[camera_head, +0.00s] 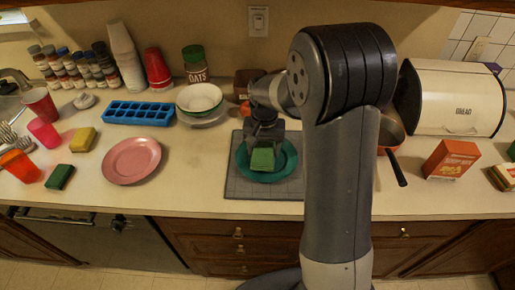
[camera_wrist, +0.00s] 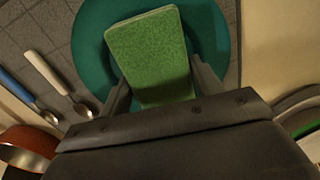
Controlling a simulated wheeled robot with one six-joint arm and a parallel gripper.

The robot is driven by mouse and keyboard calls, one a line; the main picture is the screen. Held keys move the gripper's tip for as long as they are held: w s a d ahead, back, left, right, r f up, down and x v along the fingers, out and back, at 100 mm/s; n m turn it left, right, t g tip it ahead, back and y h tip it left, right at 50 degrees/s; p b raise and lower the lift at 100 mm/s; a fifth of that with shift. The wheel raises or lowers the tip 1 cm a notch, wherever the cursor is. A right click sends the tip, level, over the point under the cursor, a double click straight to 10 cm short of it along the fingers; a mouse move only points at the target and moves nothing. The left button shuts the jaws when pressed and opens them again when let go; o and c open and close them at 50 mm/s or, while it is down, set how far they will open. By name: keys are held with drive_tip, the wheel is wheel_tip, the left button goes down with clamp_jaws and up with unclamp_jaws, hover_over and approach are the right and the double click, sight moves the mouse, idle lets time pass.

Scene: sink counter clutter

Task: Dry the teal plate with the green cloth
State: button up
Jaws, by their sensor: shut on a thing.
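The teal plate (camera_head: 288,163) lies on a grey mat (camera_head: 240,189) on the counter, in front of my arm. It fills the upper middle of the wrist view (camera_wrist: 95,25). The green cloth (camera_head: 262,160) is a folded, block-like piece over the middle of the plate; it also shows large in the wrist view (camera_wrist: 150,50). My gripper (camera_wrist: 158,90) is shut on the green cloth, with one finger on each side. I cannot tell whether the cloth touches the plate. My arm hides part of the counter to the right.
A pink plate (camera_head: 132,160), a blue ice tray (camera_head: 139,112) and stacked bowls (camera_head: 199,98) stand to the left. A pan (camera_head: 390,135) and a bread box (camera_head: 455,97) are to the right. Two spoons (camera_wrist: 60,80) lie beside the plate.

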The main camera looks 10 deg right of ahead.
sight(256, 153)
drive_tip(key=shift+w+d, duration=0.1)
drive_tip(key=shift+d, duration=2.15)
drive_tip(key=shift+s+a, duration=0.3)
drive_tip(key=shift+a, duration=0.9)
drive_tip(key=shift+s+a, duration=0.3)
drive_tip(key=shift+a, duration=0.85)
drive_tip(key=shift+s+a, duration=0.3)
drive_tip(key=shift+a, duration=0.9)
drive_tip(key=shift+w+d, duration=0.25)
drive_tip(key=shift+d, duration=0.95)
drive_tip(key=shift+w+d, duration=0.25)
drive_tip(key=shift+d, duration=0.9)
drive_tip(key=shift+w+d, duration=0.25)
drive_tip(key=shift+d, duration=0.95)
drive_tip(key=shift+r+p, duration=2.25)
drive_tip(key=shift+r, duration=0.75)
wheel_tip(256, 153, up, 3)
drive_tip(key=shift+f+p, duration=0.1)
drive_tip(key=shift+p, duration=1)
